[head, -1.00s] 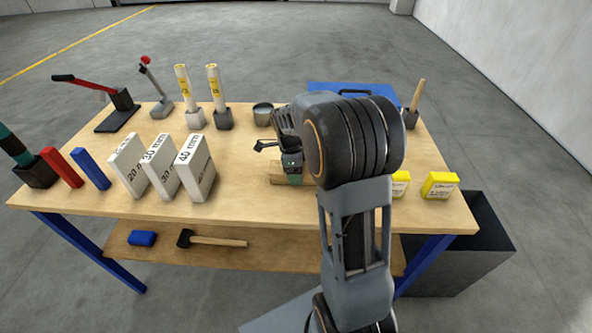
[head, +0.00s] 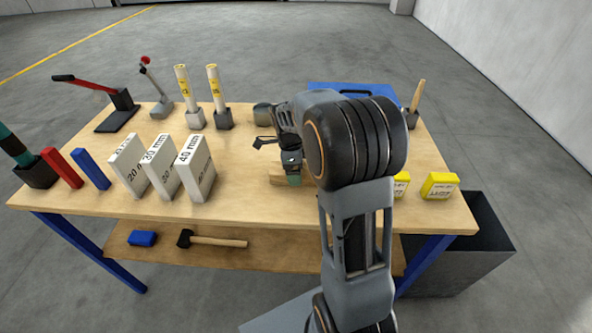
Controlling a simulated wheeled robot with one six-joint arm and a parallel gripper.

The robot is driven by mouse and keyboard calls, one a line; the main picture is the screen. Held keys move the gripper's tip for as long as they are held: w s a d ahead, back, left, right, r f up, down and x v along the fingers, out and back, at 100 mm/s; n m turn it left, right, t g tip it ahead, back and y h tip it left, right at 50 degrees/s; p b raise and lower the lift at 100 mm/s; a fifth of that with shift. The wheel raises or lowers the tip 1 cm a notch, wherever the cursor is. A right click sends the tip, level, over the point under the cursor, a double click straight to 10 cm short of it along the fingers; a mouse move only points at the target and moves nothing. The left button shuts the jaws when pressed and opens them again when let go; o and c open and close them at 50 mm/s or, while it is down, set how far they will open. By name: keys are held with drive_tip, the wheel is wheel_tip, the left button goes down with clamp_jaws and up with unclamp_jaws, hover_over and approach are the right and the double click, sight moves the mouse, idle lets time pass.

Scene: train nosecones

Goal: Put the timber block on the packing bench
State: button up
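The timber block (head: 278,176) is a small light-wood piece lying on the wooden packing bench (head: 240,205), right of the white blocks. My gripper (head: 293,178) is down at the block, and a green finger pad shows in front of its near side. My arm and the gripper body hide the right and far parts of the block. I cannot tell whether the fingers press on it.
White 20, 30 and 40 mm blocks (head: 195,168) stand to the left. A grey cup (head: 262,114) and a blue case (head: 325,92) are behind. Yellow boxes (head: 440,186) sit at the right. The bench front between is clear.

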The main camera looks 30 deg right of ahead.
wheel_tip(320, 180, up, 10)
drive_tip(key=a+r, duration=0.1)
drive_tip(key=s+a+f+n+t, duration=0.1)
drive_tip(key=s+a+n, duration=0.2)
drive_tip(key=s+n, duration=0.2)
drive_tip(key=s+a+f+n+t+y, duration=0.1)
drive_tip(key=s+n, duration=0.4)
drive_tip(key=n, duration=0.6)
drive_tip(key=s+a+f+n+t, duration=0.1)
drive_tip(key=s+a+f+n, duration=0.1)
drive_tip(key=s+a+n, duration=0.2)
drive_tip(key=shift+s+a+n+t+p, duration=0.35)
drive_tip(key=shift+s+n, duration=0.75)
drive_tip(key=shift+n, duration=0.9)
